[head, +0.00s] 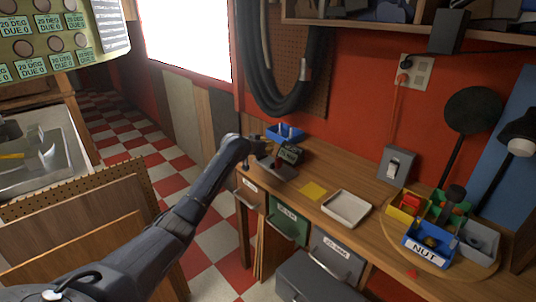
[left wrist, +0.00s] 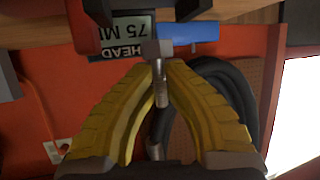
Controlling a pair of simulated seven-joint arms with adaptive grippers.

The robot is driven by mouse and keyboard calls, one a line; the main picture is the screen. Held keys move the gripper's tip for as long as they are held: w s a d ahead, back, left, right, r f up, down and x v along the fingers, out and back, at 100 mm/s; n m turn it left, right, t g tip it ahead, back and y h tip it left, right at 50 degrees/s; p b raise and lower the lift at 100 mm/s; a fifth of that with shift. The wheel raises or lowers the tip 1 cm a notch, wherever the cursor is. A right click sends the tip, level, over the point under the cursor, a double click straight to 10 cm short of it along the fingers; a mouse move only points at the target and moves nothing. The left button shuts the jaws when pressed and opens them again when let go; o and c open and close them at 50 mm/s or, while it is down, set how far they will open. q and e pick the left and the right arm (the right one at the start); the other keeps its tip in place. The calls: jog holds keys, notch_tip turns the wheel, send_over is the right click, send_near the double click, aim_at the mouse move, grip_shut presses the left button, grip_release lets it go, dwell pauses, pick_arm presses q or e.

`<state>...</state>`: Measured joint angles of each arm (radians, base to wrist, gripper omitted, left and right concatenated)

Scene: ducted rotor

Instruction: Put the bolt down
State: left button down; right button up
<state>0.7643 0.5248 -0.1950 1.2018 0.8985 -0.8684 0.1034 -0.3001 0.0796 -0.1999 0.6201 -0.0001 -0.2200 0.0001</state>
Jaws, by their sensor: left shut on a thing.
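The bolt (left wrist: 160,88) is grey metal, with a blocky head and a short shank. In the left wrist view my left gripper (left wrist: 161,80) has its two yellow fingers shut on the shank. The head sticks out past the fingertips, in front of a digital display. In the head view my left gripper (head: 258,148) is at the far left end of the workbench, close to the display; the bolt is too small to make out there. My right gripper is in neither view.
The display (head: 290,153) stands by a blue bin (head: 285,132) on the workbench. A yellow square (head: 313,191) and an empty-looking white tray (head: 346,208) lie to the right. Further right are several small bins, including a blue NUT bin (head: 428,252). Black hoses (head: 270,80) hang behind.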

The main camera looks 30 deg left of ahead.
pick_arm(q)
jog(key=shift+f, duration=2)
jog(key=shift+f, duration=0.15)
jog(key=c, duration=1.8)
grip_release()
jog(key=v, duration=1.2)
